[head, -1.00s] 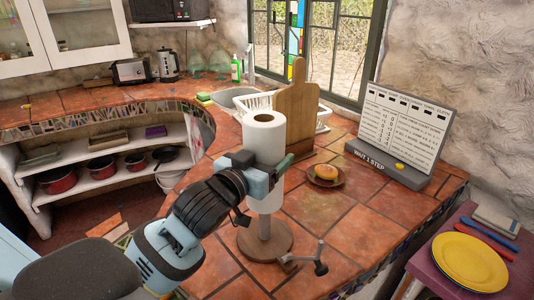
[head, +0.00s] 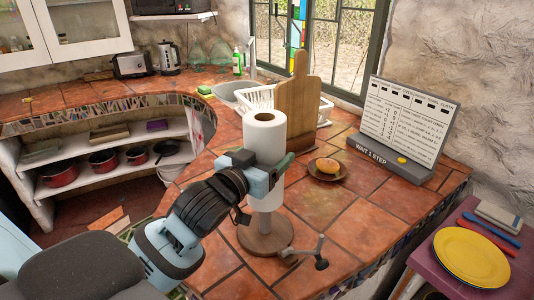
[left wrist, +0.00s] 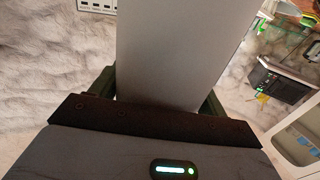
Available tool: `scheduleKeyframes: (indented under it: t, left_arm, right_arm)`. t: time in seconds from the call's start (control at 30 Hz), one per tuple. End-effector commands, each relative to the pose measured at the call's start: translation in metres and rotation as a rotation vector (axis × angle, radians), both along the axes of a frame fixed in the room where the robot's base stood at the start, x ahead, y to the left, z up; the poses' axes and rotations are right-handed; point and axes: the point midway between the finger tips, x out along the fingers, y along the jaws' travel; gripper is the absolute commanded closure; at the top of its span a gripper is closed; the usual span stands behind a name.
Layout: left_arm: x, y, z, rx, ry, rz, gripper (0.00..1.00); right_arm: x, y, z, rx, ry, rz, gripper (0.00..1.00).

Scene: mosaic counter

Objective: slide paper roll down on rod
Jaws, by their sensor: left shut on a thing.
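The white paper roll (head: 265,135) stands upright around the rod (head: 265,222) of a wooden holder. The rod shows between the roll's lower end and the round wooden base (head: 265,240), so the roll is raised above the base. The roll's top shows a brown core opening. My left gripper (head: 265,180) is shut on the roll's lower half from the left side. In the left wrist view the roll (left wrist: 170,50) is a plain grey-white surface between the two dark fingers. My right gripper is not in view.
A wooden cutting board (head: 298,105) stands close behind the roll, before a white dish rack (head: 262,101). A plate with a bun (head: 327,165) and a sign (head: 405,130) are to the right. A metal crank-like thing (head: 305,252) sits at the base's right.

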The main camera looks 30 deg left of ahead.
Motion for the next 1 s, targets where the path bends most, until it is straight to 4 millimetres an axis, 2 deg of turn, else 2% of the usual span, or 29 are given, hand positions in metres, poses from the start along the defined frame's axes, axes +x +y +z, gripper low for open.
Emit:
scheduleKeyframes:
  t: [1.0]
  left_arm:
    - [0.000,0.000,-0.027,0.000,0.001,0.001,0.51]
  right_arm:
    - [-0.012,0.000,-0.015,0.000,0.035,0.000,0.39]
